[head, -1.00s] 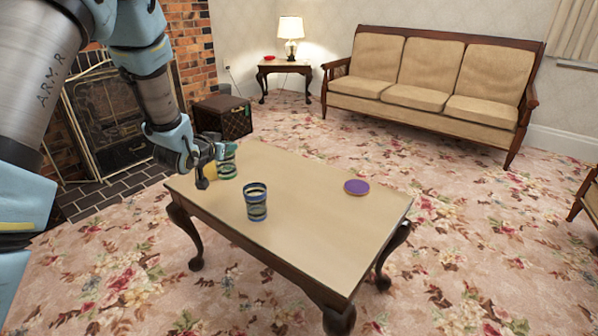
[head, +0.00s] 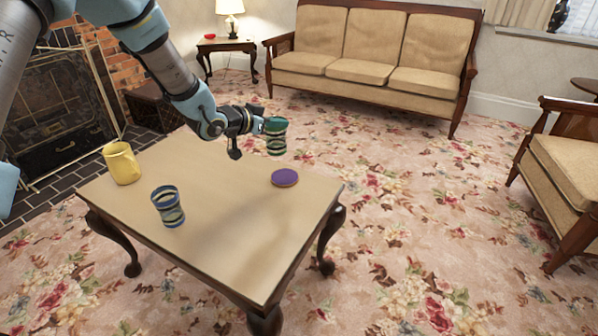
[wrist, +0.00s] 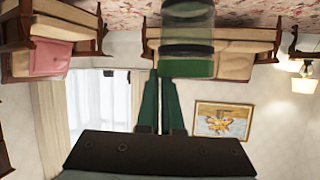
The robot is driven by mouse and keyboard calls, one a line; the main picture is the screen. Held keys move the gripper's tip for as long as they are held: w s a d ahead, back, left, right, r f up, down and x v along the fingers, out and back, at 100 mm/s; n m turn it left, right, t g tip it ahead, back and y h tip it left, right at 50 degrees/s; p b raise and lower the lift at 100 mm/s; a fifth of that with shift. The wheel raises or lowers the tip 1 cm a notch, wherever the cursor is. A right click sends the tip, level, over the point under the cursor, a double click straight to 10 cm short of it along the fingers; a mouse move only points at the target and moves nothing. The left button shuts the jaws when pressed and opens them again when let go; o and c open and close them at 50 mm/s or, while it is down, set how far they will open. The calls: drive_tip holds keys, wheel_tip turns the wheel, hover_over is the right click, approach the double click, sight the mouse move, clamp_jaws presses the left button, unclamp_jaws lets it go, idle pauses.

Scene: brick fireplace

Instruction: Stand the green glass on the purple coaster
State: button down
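The green striped glass (head: 276,140) is held upright in the air by my gripper (head: 262,126), above the far side of the table. The gripper is shut on it; in the wrist view the two green fingers meet the glass (wrist: 188,50) at the top of the picture. The purple coaster (head: 285,178) lies flat on the table near its far right edge. It is bare and sits below and slightly right of the glass in the head view.
The low table (head: 215,215) also bears a yellow mug (head: 121,164) at its left and a blue striped glass (head: 168,206) near the front. The tabletop between them and the coaster is clear. A sofa (head: 370,60) and an armchair (head: 560,170) stand beyond.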

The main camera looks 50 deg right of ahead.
wheel_tip(320, 180, down, 10)
drive_tip(key=s+d+b, duration=0.1)
drive_tip(key=shift+d+r, duration=0.15)
drive_tip(key=shift+d, duration=0.2)
drive_tip(key=shift+s, duration=0.1)
drive_tip(key=c, duration=1.1)
unclamp_jaws()
drive_tip(key=v, duration=1.2)
drive_tip(key=shift+a+p, duration=0.1)
drive_tip(key=shift+p, duration=0.2)
